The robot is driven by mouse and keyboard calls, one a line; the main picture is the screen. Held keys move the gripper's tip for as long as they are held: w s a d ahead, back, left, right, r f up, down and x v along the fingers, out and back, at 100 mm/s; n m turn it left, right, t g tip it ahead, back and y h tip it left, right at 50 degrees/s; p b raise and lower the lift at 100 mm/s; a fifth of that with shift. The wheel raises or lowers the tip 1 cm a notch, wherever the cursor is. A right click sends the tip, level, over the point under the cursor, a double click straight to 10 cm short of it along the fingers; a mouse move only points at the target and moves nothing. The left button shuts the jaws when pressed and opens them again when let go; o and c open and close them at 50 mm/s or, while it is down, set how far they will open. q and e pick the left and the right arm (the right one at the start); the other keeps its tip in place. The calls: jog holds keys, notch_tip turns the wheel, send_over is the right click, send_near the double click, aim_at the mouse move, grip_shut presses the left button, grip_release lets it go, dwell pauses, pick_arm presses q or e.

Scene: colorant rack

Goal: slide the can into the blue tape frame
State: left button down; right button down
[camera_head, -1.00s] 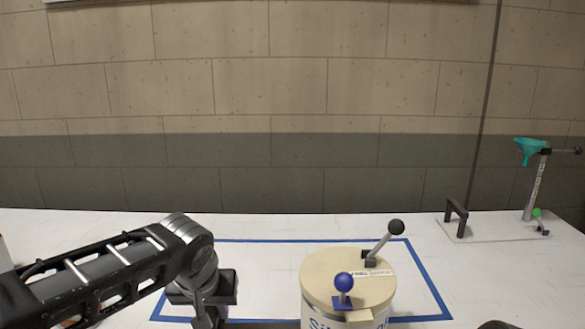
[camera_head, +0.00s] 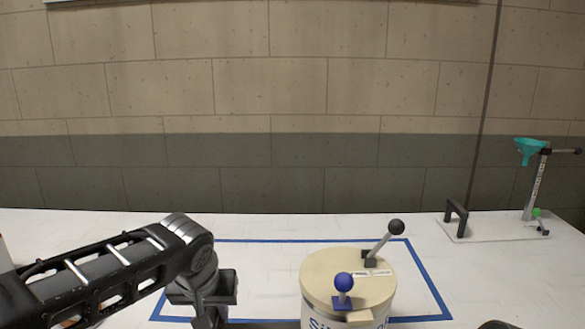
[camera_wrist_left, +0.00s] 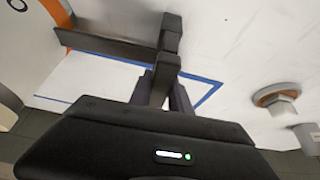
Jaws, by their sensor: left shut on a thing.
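The can (camera_head: 322,284) has a cream lid with a blue-knobbed lever and a black-knobbed lever, and a white body with blue lettering. It stands upright and hides part of the blue tape frame (camera_head: 431,285); its base is cut off by the lower picture edge, so I cannot tell where it rests against the tape. My left gripper (camera_head: 210,312) is left of the can. In the left wrist view, its fingers (camera_wrist_left: 168,42) are shut on a dark bar, the can's handle (camera_wrist_left: 105,42). A tape corner (camera_wrist_left: 212,92) shows there too.
A stand with a teal funnel (camera_head: 528,149) is at the back right, on a pale plate with a black handle (camera_head: 458,217). The white table (camera_head: 80,228) is clear at the back left. A dark shape (camera_head: 497,325) at the bottom right edge is unclear.

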pick_arm(q)
jog(key=shift+w+r, duration=0.15)
jog(key=shift+w, duration=0.05)
dwell(0.3)
jog(key=w+p, duration=0.3)
jog(key=w, duration=0.4)
jog(key=shift+w+p, duration=0.3)
jog(key=shift+p, duration=0.05)
dwell(0.4)
jog(key=shift+w, duration=0.1)
jog(key=w+p, duration=0.5)
jog(key=w, duration=0.2)
jog(key=shift+w+p, duration=0.35)
jog(key=shift+w, duration=0.05)
dwell(0.8)
